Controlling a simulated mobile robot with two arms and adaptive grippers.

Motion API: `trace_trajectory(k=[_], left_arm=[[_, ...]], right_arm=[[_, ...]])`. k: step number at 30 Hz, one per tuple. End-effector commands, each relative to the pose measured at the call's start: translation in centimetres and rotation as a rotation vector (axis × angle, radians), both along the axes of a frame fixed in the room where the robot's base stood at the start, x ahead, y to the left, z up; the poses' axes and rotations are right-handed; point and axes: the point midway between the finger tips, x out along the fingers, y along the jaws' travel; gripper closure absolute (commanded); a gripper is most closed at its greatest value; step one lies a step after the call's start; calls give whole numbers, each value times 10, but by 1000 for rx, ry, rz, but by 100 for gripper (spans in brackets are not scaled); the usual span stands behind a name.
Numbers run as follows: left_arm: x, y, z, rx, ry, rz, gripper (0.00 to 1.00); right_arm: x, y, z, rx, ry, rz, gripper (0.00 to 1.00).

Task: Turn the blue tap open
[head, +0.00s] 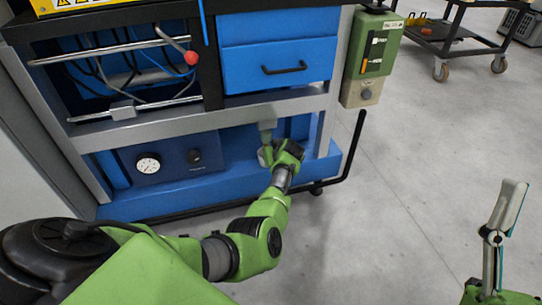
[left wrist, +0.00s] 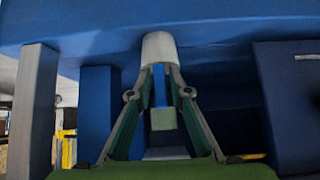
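My left gripper (head: 266,154) reaches under the grey crossbar of the blue machine, at the front of its lower bay. In the left wrist view its two fingers (left wrist: 160,73) lean inward, with their tips just below a pale grey cylinder (left wrist: 158,48). A narrow blue piece (left wrist: 160,88), perhaps the tap's handle, shows between the fingers above a pale green block (left wrist: 163,119). I cannot tell whether the fingers touch or grip it. In the head view my gripper hides the tap. My right gripper (head: 508,205) is in the right foreground, away from the machine, seen edge-on.
A gauge panel (head: 148,165) is left of my left gripper. A blue drawer (head: 280,65) and a red-knobbed lever (head: 190,58) are above. A green control box (head: 375,45) hangs on the right post, near a black bent rail (head: 355,150).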

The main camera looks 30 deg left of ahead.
Motion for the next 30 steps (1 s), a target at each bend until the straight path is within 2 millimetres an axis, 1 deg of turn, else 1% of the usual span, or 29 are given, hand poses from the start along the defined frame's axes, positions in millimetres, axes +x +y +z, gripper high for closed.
trace_trajectory(k=[10, 14, 17, 24, 27, 30], left_arm=[[0, 0, 0, 1, -1, 0, 72], [1, 1, 9, 3, -3, 1, 72], [1, 0, 22, 1, -5, 1, 72], [1, 0, 69, 1, -5, 1, 72], [0, 0, 83, -1, -2, 1, 72], [0, 0, 93, 0, -1, 1, 72]], right_arm=[[1, 0, 0, -1, 3, -1, 39], [1, 0, 0, 0, 2, -1, 39], [1, 0, 0, -1, 2, -1, 39], [0, 0, 0, -1, 2, -1, 39], [0, 0, 0, -1, 2, -1, 39], [0, 0, 0, -1, 2, 0, 39]])
